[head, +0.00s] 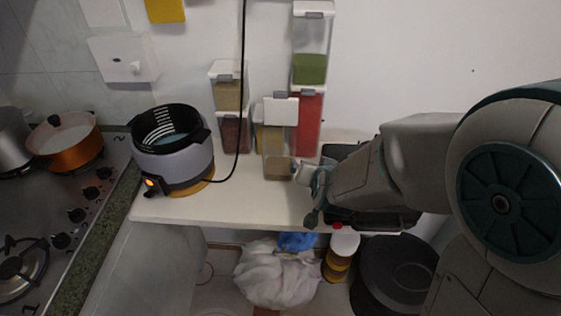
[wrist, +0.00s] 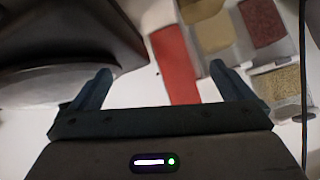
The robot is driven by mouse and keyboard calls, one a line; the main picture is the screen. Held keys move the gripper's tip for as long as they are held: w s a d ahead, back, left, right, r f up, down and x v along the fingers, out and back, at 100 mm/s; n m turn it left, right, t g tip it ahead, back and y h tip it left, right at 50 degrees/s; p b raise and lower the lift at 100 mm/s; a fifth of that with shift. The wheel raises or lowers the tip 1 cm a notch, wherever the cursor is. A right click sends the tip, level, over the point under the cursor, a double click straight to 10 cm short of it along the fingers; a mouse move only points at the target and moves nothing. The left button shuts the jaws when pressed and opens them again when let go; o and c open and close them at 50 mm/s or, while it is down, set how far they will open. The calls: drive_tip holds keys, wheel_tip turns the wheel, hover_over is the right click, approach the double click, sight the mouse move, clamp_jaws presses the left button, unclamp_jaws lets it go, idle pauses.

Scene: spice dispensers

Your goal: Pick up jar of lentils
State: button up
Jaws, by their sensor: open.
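Several clear jars stand on the white shelf. No label is readable, so I cannot tell for sure which holds lentils. The front jar (head: 277,145) has a white lid and a low tan-brown fill. A jar with a grainy tan fill (wrist: 275,82) shows at the right of the wrist view. My gripper (head: 308,195) is open and low over the shelf, just right of the front jar. In the wrist view my gripper (wrist: 163,72) has its fingers spread, with no jar held between them. The red-filled jar (head: 307,122) stands behind; it also shows beyond the fingers (wrist: 174,62).
A stacked pair of jars, olive-filled (head: 228,96) above dark red (head: 235,135), stands left. A green-filled jar (head: 310,68) is on top of the red one. A grey cooker (head: 172,155) and a black cable (head: 240,100) are left. Bare shelf (head: 240,200) lies in front.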

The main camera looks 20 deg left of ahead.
drive_tip(key=a+f+t+b, duration=0.1)
drive_tip(key=a+f+t, duration=0.2)
drive_tip(key=a+f, duration=0.15)
drive_tip(key=n+t+b, duration=0.2)
drive_tip(key=t, duration=0.3)
approach(277, 155)
drive_tip(key=w, duration=0.1)
drive_tip(key=shift+y, duration=0.3)
drive_tip(key=p+x, duration=0.1)
drive_tip(key=x, duration=0.6)
drive_tip(key=shift+w+r+p, duration=0.1)
drive_tip(key=shift+p, duration=0.3)
drive_tip(key=shift+d+p+x, duration=0.2)
drive_tip(key=shift+p+x, duration=0.7)
drive_tip(key=shift+x, duration=2.2)
drive_tip(key=c, duration=1.5)
drive_tip(key=shift+o, duration=0.2)
